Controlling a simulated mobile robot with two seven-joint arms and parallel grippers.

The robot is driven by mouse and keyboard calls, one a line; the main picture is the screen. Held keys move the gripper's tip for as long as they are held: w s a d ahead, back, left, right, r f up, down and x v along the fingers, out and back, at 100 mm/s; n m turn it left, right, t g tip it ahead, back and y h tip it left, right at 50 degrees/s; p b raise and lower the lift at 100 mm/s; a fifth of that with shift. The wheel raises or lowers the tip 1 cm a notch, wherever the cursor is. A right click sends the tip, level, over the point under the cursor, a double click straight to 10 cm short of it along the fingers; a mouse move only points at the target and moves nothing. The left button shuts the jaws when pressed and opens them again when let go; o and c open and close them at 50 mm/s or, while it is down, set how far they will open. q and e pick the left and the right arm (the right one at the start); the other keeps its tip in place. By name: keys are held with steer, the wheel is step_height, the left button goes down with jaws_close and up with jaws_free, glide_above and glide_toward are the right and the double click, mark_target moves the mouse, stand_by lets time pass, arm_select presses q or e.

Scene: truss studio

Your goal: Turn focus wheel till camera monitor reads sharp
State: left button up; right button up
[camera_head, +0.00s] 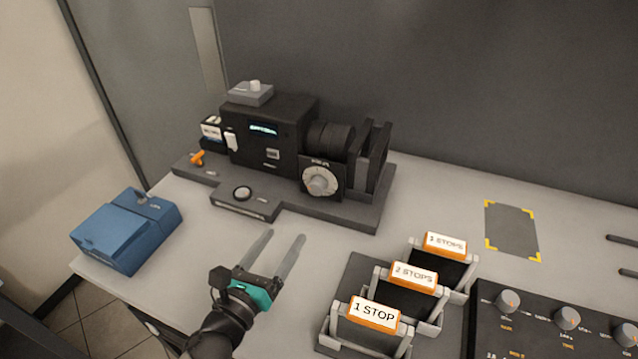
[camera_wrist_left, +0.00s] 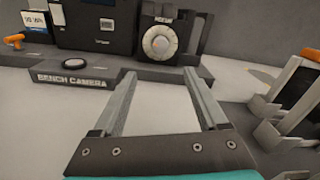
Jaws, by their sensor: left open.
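The black bench camera (camera_head: 272,131) stands on a dark base at the back of the table. Its focus wheel (camera_head: 320,181), a pale dial with a grey knob, is on the front below the lens (camera_head: 331,138). It also shows in the left wrist view (camera_wrist_left: 160,43). A small lit monitor (camera_head: 263,129) is on the camera's front; its text is too small to read. My left gripper (camera_head: 286,236) is open and empty, in front of the base and short of the wheel, with its fingers pointing toward the camera. My right gripper is not in view.
A blue box (camera_head: 126,231) sits at the left table edge. Orange-topped holders labelled in stops (camera_head: 374,315) stand to the right of my left gripper. A black knob panel (camera_head: 546,324) is at the lower right. A grey marked patch (camera_head: 511,228) lies bare behind it.

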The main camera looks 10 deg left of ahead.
mark_target(314, 191)
arm_select(q)
steer(key=x, duration=0.3)
steer(key=shift+r, duration=0.15)
steer(key=x, duration=0.9)
steer(key=shift+w+d, duration=0.15)
steer(key=shift+w, duration=0.2)
steer(key=shift+b+x, duration=0.35)
steer(key=shift+x, duration=0.45)
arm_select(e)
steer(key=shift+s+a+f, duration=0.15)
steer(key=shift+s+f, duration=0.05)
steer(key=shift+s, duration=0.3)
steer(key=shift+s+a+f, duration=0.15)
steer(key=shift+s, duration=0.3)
arm_select(q)
steer(key=shift+c, duration=0.3)
jaws_close()
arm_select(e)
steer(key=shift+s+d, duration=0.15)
